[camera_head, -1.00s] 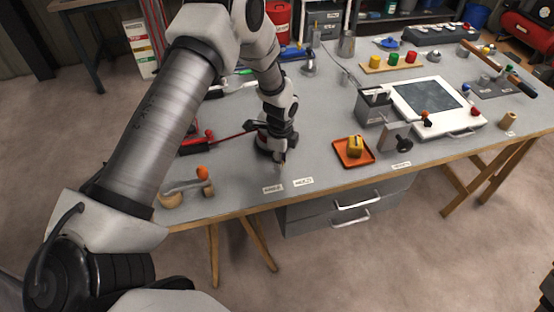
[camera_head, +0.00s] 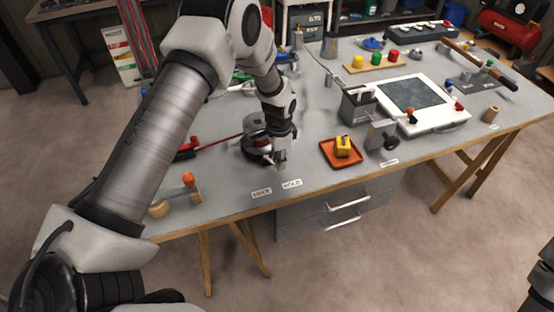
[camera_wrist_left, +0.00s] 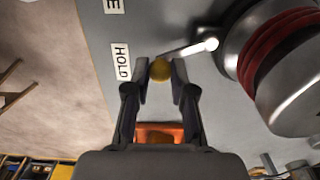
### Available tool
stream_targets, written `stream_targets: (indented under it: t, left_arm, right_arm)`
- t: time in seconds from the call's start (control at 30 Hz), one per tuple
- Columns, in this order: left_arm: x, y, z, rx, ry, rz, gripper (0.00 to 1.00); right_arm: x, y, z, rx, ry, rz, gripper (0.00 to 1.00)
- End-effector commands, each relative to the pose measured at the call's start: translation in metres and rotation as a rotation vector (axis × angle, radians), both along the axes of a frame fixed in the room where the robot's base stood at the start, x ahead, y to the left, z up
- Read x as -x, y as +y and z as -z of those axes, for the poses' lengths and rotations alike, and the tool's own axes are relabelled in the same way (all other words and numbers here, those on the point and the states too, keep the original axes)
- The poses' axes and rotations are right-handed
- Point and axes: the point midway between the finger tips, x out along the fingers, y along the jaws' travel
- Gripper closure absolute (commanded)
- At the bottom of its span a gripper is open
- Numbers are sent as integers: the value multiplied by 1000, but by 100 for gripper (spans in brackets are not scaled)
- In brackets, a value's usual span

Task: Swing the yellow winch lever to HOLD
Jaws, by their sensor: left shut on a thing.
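The winch, with a red drum between grey metal flanges, stands on the grey bench in the head view (camera_head: 257,143) and at the right of the wrist view (camera_wrist_left: 285,55). Its lever has a thin pale arm ending in a yellow knob (camera_wrist_left: 161,69). My left gripper (camera_head: 280,162) points down beside the winch. In the wrist view its fingers (camera_wrist_left: 160,90) are closed around the yellow knob. The HOLD label (camera_wrist_left: 121,61) lies just left of the knob; it also shows in the head view (camera_head: 292,184).
A second label (camera_head: 261,191) lies left of HOLD. The bench edge is close in front.

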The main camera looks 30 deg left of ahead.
Motion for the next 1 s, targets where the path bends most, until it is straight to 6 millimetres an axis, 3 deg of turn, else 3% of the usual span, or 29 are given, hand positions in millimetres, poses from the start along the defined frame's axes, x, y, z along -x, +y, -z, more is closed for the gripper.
stream_targets:
  t: [0.43, 0.47, 0.5, 0.83, 1.0]
  left_arm:
    - [1, 0, 2, 0, 6, -9, 100]
    - [1, 0, 2, 0, 5, -9, 66]
    - [1, 0, 2, 0, 4, -9, 52]
    - [0, 0, -1, 0, 1, -9, 52]
    - [-2, 0, -26, 0, -3, -9, 52]
  right_arm:
    - [0, 0, 1, 0, 0, 0, 100]
    - [0, 0, 1, 0, 0, 0, 100]
    - [0, 0, 1, 0, 0, 0, 100]
    - [0, 0, 0, 0, 0, 0, 100]
    - [0, 0, 0, 0, 0, 0, 100]
